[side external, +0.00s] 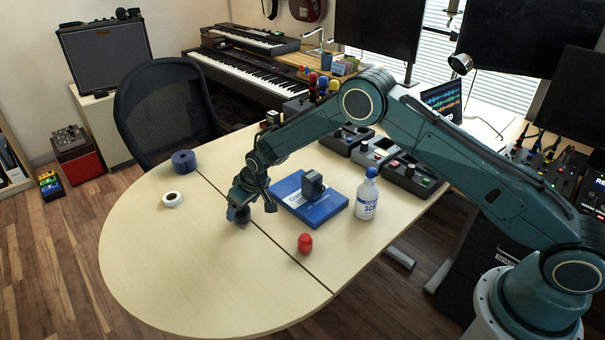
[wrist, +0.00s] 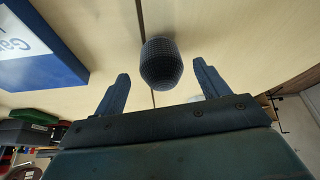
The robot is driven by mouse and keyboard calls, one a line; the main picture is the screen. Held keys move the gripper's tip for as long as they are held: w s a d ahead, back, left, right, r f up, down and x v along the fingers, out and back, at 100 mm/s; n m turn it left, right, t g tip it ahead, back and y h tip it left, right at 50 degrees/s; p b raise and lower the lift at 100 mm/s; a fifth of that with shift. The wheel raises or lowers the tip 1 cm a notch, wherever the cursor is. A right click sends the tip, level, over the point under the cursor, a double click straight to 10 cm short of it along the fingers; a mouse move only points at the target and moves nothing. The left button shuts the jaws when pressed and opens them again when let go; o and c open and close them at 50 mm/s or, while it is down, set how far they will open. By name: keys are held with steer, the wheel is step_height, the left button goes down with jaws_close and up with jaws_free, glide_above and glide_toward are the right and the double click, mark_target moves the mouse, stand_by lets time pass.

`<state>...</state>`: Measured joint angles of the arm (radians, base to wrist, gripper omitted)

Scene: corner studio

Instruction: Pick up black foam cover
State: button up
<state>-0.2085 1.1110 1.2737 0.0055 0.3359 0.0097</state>
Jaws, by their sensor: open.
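The black foam cover (wrist: 160,64) is a dark, rounded piece with a fine grid texture. In the wrist view it stands on the pale table across the dark seam, in the gap between my fingertips and touching neither. My gripper (side external: 255,212) is open and low over the table, left of the blue box; its two fingers also show in the wrist view (wrist: 162,72). In the side view a dark shape sits at the left finger, and I cannot tell whether it is finger or cover.
A red rounded piece (side external: 305,243) stands nearer the front. The table's front left is clear.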

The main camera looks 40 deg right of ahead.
steer(key=shift+x, duration=1.65)
steer(key=shift+a, duration=0.1)
steer(key=c, duration=1)
